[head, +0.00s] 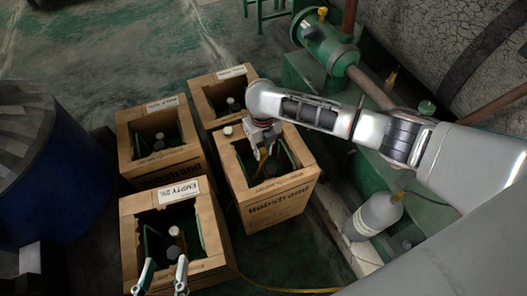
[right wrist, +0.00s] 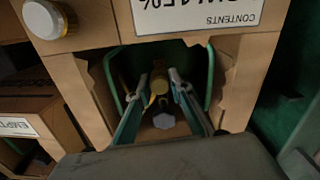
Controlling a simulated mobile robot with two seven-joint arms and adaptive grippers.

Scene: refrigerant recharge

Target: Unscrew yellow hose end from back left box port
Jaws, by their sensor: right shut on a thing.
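My right gripper (head: 264,155) reaches down into the cardboard box (head: 283,212) at the centre right of the head view. In the right wrist view my right gripper (right wrist: 160,78) is shut on a yellow-brass piece (right wrist: 159,87), which appears to be the yellow hose end. A grey hexagonal knob (right wrist: 163,121) sits just below it in that view. Whether the piece is still threaded on the port cannot be told. My left gripper (head: 166,264) is open and empty at the bottom of the head view, at the near edge of the front left box (head: 129,234).
Two more open boxes stand behind, one at the left (head: 128,154) and one at the back (head: 203,100). A thin yellow hose (head: 290,290) runs along the floor. A grey cylinder (head: 377,215) stands at the right.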

